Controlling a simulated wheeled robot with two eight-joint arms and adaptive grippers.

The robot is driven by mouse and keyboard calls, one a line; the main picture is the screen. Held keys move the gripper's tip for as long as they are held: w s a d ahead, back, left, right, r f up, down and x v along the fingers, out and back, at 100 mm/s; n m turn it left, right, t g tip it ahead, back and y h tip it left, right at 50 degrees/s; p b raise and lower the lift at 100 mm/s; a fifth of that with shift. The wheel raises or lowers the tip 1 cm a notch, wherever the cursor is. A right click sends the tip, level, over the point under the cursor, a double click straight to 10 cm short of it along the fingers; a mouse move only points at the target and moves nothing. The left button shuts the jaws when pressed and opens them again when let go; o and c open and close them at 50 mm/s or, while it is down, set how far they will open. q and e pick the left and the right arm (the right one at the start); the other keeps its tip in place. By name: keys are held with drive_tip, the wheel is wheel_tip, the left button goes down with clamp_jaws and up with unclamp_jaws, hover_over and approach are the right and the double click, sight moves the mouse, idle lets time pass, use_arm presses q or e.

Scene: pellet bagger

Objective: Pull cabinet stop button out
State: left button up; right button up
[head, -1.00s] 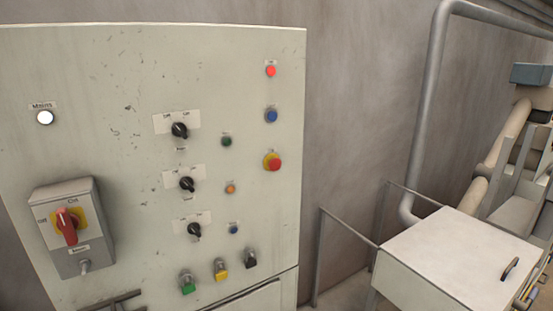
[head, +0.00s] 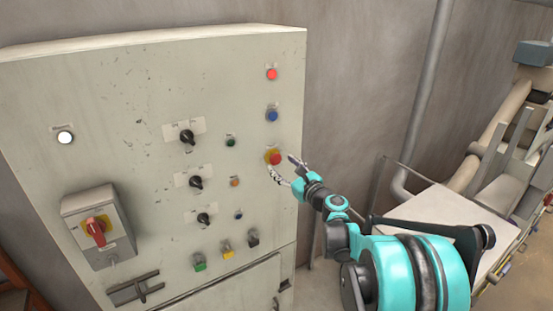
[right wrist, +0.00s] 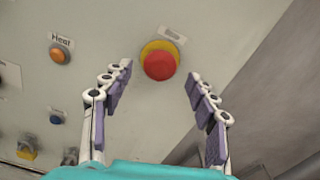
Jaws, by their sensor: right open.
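The cabinet stop button is a red mushroom head on a yellow collar (head: 275,158), at the right side of the pale cabinet front (head: 130,100). In the right wrist view the red button (right wrist: 160,64) sits ahead of the fingertips, in line with the gap between them. My right gripper (head: 284,169) is open, with its fingers spread close to the button in the head view. In the right wrist view the gripper (right wrist: 158,80) holds nothing, and I see no finger touching the button. Whether the button is pressed in or out I cannot tell. My left gripper is not in view.
A blue button (head: 272,115) and a red lamp (head: 272,74) are above the stop button. Black rotary switches (head: 187,137) are to its left. A red-handled main switch (head: 97,231) juts out at lower left. A white box (head: 440,210) stands right of the cabinet.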

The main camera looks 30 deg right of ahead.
sight(277, 161)
drive_tip(key=w, duration=0.4)
drive_tip(key=shift+a, duration=0.15)
drive_tip(key=shift+w+a, duration=0.1)
drive_tip(key=shift+w, duration=0.15)
